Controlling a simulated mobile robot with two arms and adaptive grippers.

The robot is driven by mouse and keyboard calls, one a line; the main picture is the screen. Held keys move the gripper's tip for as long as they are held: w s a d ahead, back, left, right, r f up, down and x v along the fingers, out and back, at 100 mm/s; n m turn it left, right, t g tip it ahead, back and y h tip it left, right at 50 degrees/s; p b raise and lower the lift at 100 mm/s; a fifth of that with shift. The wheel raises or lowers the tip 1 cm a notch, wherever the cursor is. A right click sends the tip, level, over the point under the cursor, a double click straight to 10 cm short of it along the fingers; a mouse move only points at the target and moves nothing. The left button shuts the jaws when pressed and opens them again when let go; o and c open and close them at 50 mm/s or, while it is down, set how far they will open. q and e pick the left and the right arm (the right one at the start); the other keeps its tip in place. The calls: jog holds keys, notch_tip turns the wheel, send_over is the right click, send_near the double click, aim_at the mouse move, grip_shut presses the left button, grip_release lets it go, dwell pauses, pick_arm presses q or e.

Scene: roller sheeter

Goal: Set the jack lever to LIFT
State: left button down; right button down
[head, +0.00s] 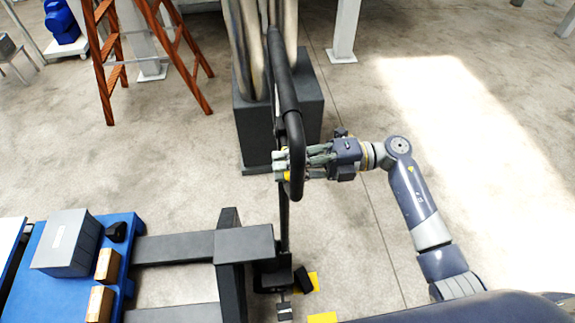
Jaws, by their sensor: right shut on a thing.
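The pallet jack's black handle (288,95) stands upright in the middle of the head view, a long loop on a dark post. My right gripper (283,166) reaches in from the right at the lower end of the loop. Its fingers pass through the loop and are shut on a small piece there, which I take to be the jack lever (287,177). Only a bit of yellow shows by the fingertips; the fingers and handle hide the rest, so the lever's setting cannot be read. My left gripper is out of view.
The jack's dark frame (243,243) and forks run left to a blue pallet (50,285) with a grey box (67,243) and small brown boxes. Behind the handle stands a dark block (250,130) with tall pale columns. An orange ladder (105,60) is at back left. Floor at right is clear.

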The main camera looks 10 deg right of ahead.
jog(key=c, duration=1.5)
grip_release()
jog(key=shift+d, duration=3.95)
